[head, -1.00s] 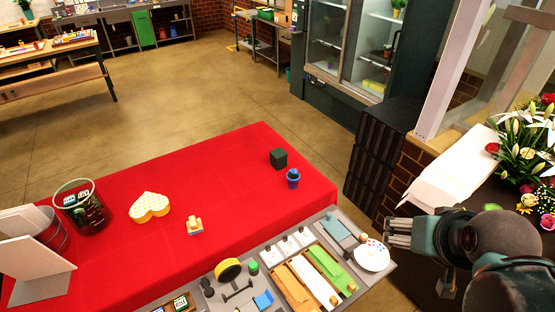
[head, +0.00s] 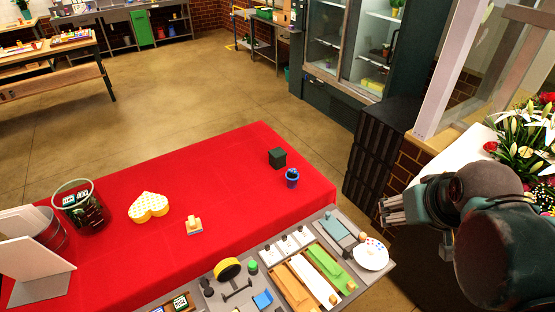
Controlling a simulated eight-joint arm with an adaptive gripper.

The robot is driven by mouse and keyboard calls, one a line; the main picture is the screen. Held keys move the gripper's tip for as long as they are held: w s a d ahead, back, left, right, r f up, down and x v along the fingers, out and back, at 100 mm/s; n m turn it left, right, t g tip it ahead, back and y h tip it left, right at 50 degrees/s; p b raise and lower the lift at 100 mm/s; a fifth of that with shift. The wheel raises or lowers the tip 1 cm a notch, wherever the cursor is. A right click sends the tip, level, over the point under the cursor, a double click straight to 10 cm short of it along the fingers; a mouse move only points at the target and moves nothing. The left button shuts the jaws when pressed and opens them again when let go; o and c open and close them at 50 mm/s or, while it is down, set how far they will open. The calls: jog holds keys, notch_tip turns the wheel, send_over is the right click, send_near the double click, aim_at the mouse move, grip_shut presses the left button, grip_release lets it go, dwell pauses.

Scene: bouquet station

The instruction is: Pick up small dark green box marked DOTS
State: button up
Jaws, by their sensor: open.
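A small dark green, nearly black box (head: 277,158) sits on the red-covered table (head: 234,184) near its far right part. No marking on it can be read from here. A small blue pot-like item (head: 292,178) stands just in front of it. My gripper (head: 384,212) is at the right, off the table's right end and well apart from the box. It is open and appears empty, its fingers pointing left.
A yellow heart-shaped box (head: 148,207), a small block item (head: 194,226) and a glass container (head: 82,206) stand on the red table. A grey tool board (head: 240,274) runs along the front edge. Flowers (head: 525,135) stand at right. The red cloth left of the box is clear.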

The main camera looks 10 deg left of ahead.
jog(key=w+a+r+n+g, duration=0.1)
jog(key=w+a+r+n, duration=0.15)
jog(key=w, duration=0.45)
jog(key=w+a+r+n, duration=0.1)
jog(key=w+a+n, duration=0.3)
jog(key=w, duration=0.3)
jog(key=n+g+h+p, duration=0.2)
jog(key=n, duration=1.1)
send_over(275, 152)
jog(key=s+d, duration=0.6)
jog(key=d, duration=0.5)
notch_tip(275, 152, down, 12)
jog(key=w+a+f+n, duration=0.1)
jog(key=a+f, duration=0.2)
jog(key=a, duration=0.1)
jog(key=w+a+f+n, duration=0.2)
jog(key=a+f, duration=0.1)
jog(key=f, duration=0.1)
jog(key=w+a+f+n+h, duration=0.1)
jog(key=a+f+n, duration=0.1)
jog(key=a+f, duration=0.2)
jog(key=shift+w+a, duration=0.3)
jog(key=shift+a+f, duration=0.25)
jog(key=shift+x, duration=1.3)
